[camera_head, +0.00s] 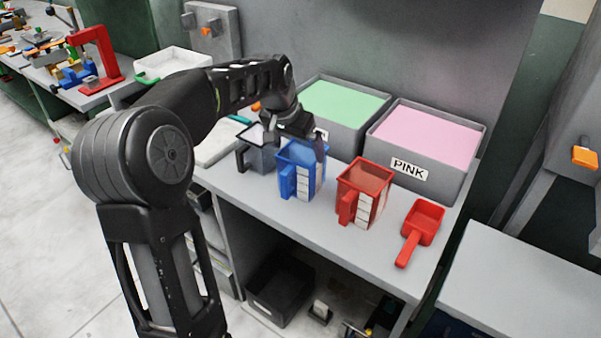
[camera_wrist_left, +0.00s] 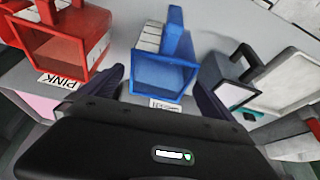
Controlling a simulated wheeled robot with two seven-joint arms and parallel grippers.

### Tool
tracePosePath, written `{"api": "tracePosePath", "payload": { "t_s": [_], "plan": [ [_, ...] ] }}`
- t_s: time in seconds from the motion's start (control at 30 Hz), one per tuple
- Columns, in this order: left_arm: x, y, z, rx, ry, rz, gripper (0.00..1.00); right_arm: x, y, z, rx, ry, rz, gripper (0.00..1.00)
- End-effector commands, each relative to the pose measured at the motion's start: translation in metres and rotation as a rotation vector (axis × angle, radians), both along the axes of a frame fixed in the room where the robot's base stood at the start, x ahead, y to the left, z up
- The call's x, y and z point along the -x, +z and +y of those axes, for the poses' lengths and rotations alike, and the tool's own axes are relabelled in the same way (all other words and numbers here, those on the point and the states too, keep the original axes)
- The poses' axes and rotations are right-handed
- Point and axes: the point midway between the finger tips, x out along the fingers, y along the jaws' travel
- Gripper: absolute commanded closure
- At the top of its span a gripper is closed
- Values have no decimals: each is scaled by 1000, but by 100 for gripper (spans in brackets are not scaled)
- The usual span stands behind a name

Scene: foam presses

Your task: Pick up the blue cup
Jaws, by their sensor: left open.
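The blue cup (camera_head: 298,160) stands upright on the grey workbench, between a dark grey cup (camera_head: 258,158) and a red cup (camera_head: 366,183). It is square, with a handle and a white scale label facing the front. My left gripper (camera_head: 299,138) is open at the blue cup's top rear edge, partly hiding its rim. In the left wrist view the blue cup (camera_wrist_left: 165,76) shows its open top between the two dark fingers, apparently not gripped. Whether a finger touches it I cannot tell. My right gripper is not in view.
Behind the cups stand grey bins of green foam (camera_head: 340,103) and pink foam (camera_head: 425,135), the latter labelled PINK. A red scoop (camera_head: 421,225) lies right of the red cup (camera_wrist_left: 75,50). A white tray (camera_head: 172,62) is at the back left. The bench's front strip is clear.

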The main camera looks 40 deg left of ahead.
Motion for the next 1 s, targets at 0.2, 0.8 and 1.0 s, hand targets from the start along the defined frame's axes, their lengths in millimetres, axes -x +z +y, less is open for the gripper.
{"api": "tracePosePath", "payload": {
  "t_s": [0.2,0.8,1.0],
  "plan": [
    [-8,-20,1,1,0,3,0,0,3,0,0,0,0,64],
    [-19,-51,4,1,0,7,0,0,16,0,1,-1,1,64],
    [-27,-70,5,0,0,3,0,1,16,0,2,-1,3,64]
  ]
}}
